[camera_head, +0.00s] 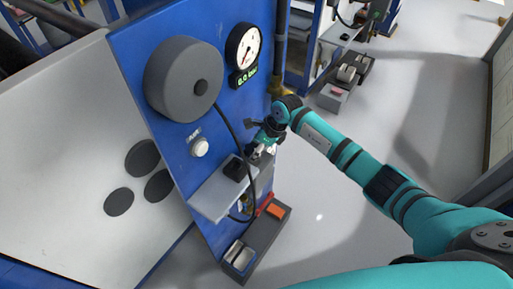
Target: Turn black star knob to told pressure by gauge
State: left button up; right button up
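The round white gauge (243,47) is on the blue panel, with a small thin needle. A green display (243,77) below it appears to read 0.0 bar. No black star knob stands out clearly. A pale round knob (199,147) sits under an AIR label. My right gripper (263,153) is low at the panel's right edge, beside the grey shelf. It is small and partly merged with dark parts there, so its fingers and any contact cannot be made out. My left gripper is not in view.
A large grey roll (172,80) juts from the panel. A black hose hangs from it toward the grey shelf (214,196), which holds a dark block (236,169). A tray (262,236) with an orange item stands below. The floor on the right is open.

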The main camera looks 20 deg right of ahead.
jog(key=c, duration=0.4)
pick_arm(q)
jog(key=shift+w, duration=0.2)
pick_arm(e)
jog(key=shift+c, duration=0.2)
